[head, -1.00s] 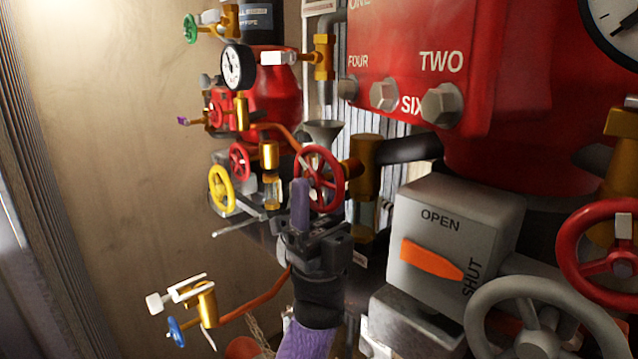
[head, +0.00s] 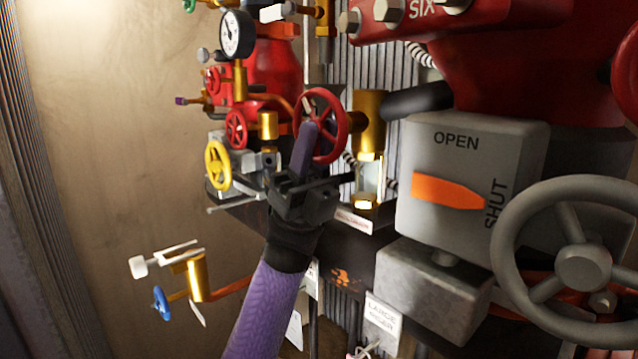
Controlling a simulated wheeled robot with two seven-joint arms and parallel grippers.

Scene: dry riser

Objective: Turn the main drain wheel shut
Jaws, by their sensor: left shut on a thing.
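A red handwheel (head: 340,130) with spokes stands in the middle of the head view, beside a brass valve body (head: 367,118). I take it as the main drain wheel. A small label below it is too small to read surely. My left gripper (head: 306,150), dark with purple fingers, comes up from below. It is shut on the wheel's near lower-left rim, and its fingers hide part of the rim and spokes. My right gripper is out of view.
At right stands a grey box (head: 470,150) with an orange pointer (head: 447,191) between OPEN and SHUT, and a large grey handwheel (head: 585,262). A yellow wheel (head: 218,166) and smaller red wheel (head: 236,129) sit left. A blue-handled brass valve (head: 196,276) stands lower left.

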